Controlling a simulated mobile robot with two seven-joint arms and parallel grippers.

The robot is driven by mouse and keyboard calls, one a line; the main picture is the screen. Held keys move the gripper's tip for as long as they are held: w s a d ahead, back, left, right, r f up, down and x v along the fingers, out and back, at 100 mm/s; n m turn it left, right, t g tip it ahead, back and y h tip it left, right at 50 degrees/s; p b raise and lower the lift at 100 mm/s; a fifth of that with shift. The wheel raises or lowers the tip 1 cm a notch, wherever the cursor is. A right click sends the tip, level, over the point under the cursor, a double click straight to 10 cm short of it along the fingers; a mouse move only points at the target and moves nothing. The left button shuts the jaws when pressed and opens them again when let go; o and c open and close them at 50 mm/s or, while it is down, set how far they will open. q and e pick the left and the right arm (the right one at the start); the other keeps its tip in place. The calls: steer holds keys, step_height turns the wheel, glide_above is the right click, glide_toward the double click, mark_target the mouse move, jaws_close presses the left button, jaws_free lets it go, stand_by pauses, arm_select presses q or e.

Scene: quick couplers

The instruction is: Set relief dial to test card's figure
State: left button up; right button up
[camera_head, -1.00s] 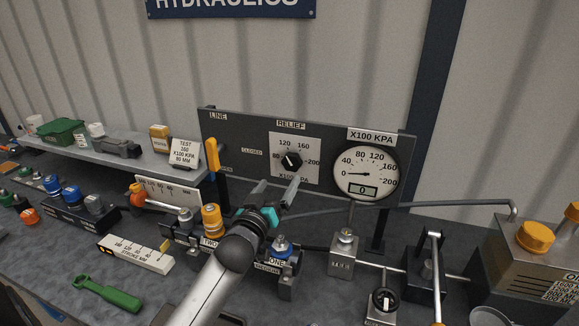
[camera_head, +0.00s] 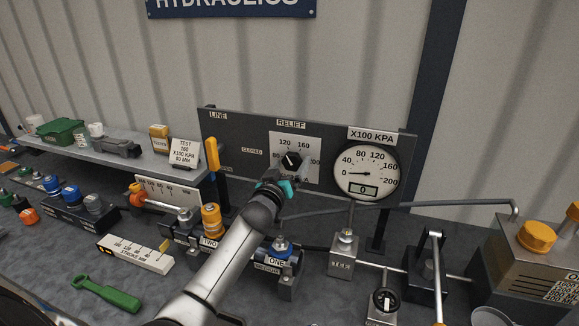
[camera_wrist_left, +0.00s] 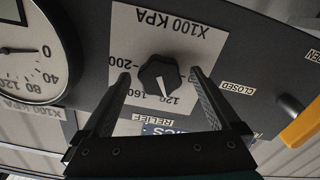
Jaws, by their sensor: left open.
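The black relief dial (camera_head: 291,162) is on a white scale plate on the upright panel, and it fills the middle of the left wrist view (camera_wrist_left: 160,74). Its white pointer is near 120, on the side towards 160. The test card (camera_head: 185,152) on the shelf reads "TEST 160 X100 KPA 80 MM". My left gripper (camera_head: 284,174) is open in front of the dial. In the left wrist view its fingers flank the knob, with a gap on each side. My right gripper does not show.
The round gauge (camera_head: 364,171) right of the dial has its needle at 0 and shows 0 below. An orange line lever (camera_head: 212,154) stands left of the dial.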

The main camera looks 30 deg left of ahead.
arm_select(q)
steer(key=c, duration=1.4)
steer(key=m, duration=0.5)
steer(key=shift+m+p, duration=0.3)
steer(key=shift+p, duration=0.1)
steer(key=m, duration=0.5)
steer(key=shift+m, duration=0.7)
steer(key=o, duration=1.4)
